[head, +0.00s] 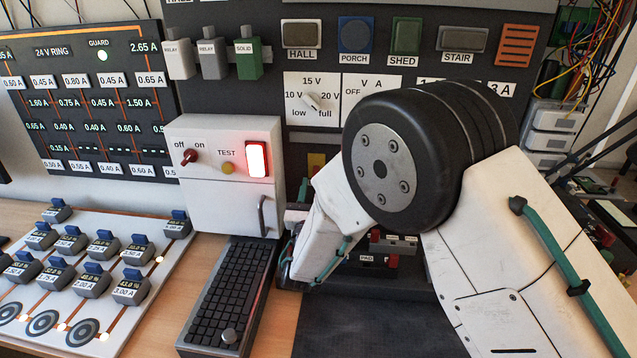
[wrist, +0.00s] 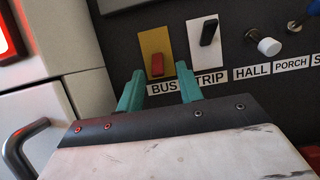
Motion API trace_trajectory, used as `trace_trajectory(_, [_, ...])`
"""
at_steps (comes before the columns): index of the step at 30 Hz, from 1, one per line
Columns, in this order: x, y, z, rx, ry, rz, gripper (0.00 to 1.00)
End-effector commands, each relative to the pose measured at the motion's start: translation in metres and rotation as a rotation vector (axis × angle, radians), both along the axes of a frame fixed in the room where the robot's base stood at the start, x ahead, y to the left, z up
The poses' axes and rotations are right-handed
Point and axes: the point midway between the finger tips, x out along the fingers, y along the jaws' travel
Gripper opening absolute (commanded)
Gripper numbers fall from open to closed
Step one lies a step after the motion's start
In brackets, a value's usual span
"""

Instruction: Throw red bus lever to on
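The red bus lever (wrist: 157,65) sits low on a yellow plate (wrist: 148,44), above the BUS label (wrist: 162,88), in the wrist view. It appears to point down. My gripper (wrist: 161,78) has two teal fingers, spread apart with nothing between them. The fingertips are just below the lever, one to each side of it; I cannot tell whether they touch the panel. In the head view a bit of the yellow plate (head: 317,161) shows behind my arm, and the lever and fingertips are hidden there.
The TRIP lever (wrist: 209,33), black on a white plate, is close on the right. A white HALL knob (wrist: 269,46) lies beyond it. A white box (head: 222,140) with a dark red off/on knob (head: 188,157) stands left. A keyboard (head: 232,295) lies on the bench below.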

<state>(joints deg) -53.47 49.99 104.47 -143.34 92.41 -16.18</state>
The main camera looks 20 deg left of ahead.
Motion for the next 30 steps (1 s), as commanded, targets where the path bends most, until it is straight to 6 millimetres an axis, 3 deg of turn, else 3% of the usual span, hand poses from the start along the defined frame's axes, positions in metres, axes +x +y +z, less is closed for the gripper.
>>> trace_trajectory(6, [0.018, 0.006, 0.008, 0.000, 0.000, 0.002, 0.36])
trace_trajectory(15, [0.020, 0.008, 0.009, -0.001, 0.001, 0.004, 0.36])
trace_trajectory(19, [0.020, 0.009, 0.009, 0.000, 0.001, 0.004, 0.00])
trace_trajectory(22, [0.019, 0.009, 0.009, 0.000, 0.001, 0.004, 0.00])
trace_trajectory(23, [0.020, -0.004, 0.010, -0.001, 0.001, 0.002, 0.00])
trace_trajectory(30, [0.021, 0.004, 0.011, -0.006, 0.029, -0.002, 0.00])
